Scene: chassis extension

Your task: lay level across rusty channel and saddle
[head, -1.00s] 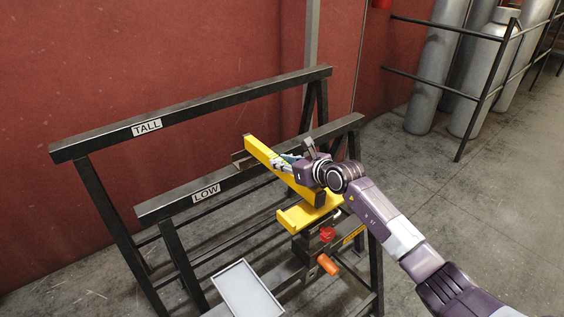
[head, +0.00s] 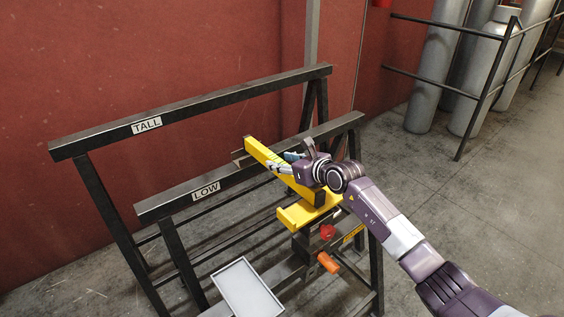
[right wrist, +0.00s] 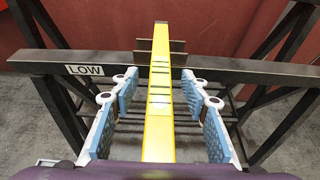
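A yellow bar (head: 264,154) runs from the rusty channel (head: 239,157) on the LOW rail toward the yellow saddle (head: 295,216). Its far end lies over the channel, and its dark near end (head: 319,198) is above the saddle; my arm partly hides that contact. In the right wrist view the bar (right wrist: 160,120) passes straight between the fingers, with the channel (right wrist: 143,58) under its far part. My right gripper (head: 284,162) is open around the bar, with a gap on both sides. My left gripper is not in view.
The LOW rail (head: 165,206) stands in front of the higher TALL rail (head: 220,99). A red knob (head: 327,232) and orange handle (head: 328,263) are below the saddle. A grey tray (head: 246,288) is in front. Gas cylinders (head: 435,70) stand at back right.

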